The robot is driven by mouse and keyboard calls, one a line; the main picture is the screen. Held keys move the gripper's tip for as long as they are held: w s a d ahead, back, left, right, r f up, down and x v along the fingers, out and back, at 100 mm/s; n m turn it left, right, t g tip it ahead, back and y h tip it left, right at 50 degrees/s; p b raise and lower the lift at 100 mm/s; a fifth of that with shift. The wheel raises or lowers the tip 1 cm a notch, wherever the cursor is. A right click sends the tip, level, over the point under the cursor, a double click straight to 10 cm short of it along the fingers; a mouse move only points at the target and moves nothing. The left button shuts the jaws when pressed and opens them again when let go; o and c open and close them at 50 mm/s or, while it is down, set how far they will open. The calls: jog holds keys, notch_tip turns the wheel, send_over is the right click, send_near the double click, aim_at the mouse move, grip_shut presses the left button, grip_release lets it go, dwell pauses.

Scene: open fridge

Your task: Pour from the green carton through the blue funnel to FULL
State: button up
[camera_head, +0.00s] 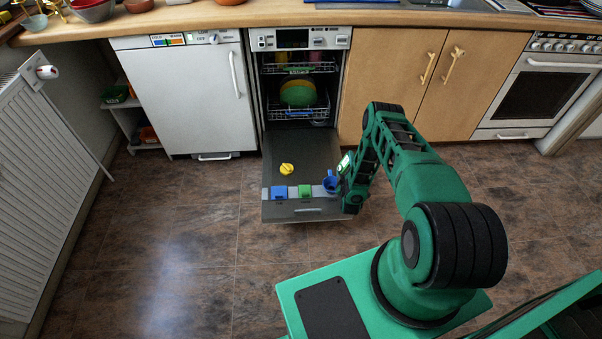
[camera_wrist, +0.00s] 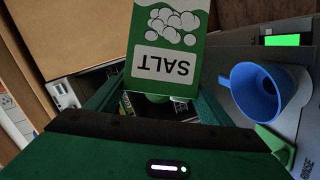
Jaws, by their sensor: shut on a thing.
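The green carton (camera_wrist: 168,45), marked SALT, is in my gripper (camera_wrist: 155,108), whose jaws are shut on it. Its lettering is upside down in the wrist view. In the head view the carton (camera_head: 345,163) shows only partly beside my arm, above the open dishwasher door. The blue funnel (camera_wrist: 262,95) stands on the door to the right of the carton in the wrist view, apart from it in the picture. It also shows in the head view (camera_head: 330,185). No pouring stream is visible. The carton's opening is hidden.
The dishwasher door (camera_head: 300,150) lies open and low. A yellow cap (camera_head: 287,169), a blue block (camera_head: 279,192) and a green block (camera_head: 305,190) are on it. A lit green patch (camera_wrist: 282,40) shows beyond the funnel. Racks (camera_head: 297,112) stand inside. Floor to the left is clear.

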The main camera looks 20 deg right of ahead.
jog(key=shift+d+r+m, duration=0.2)
jog(key=shift+r+m, duration=0.4)
jog(key=shift+r, duration=0.15)
jog(key=shift+w+d+r+m+g+y, duration=0.1)
jog(key=shift+d+r+m+g+y, duration=0.15)
jog(key=shift+r+m+y, duration=0.35)
jog(key=shift+r+m+g+y, duration=0.3)
jog(key=shift+r+m, duration=0.1)
jog(key=shift+m, duration=0.1)
jog(key=shift+d, duration=0.1)
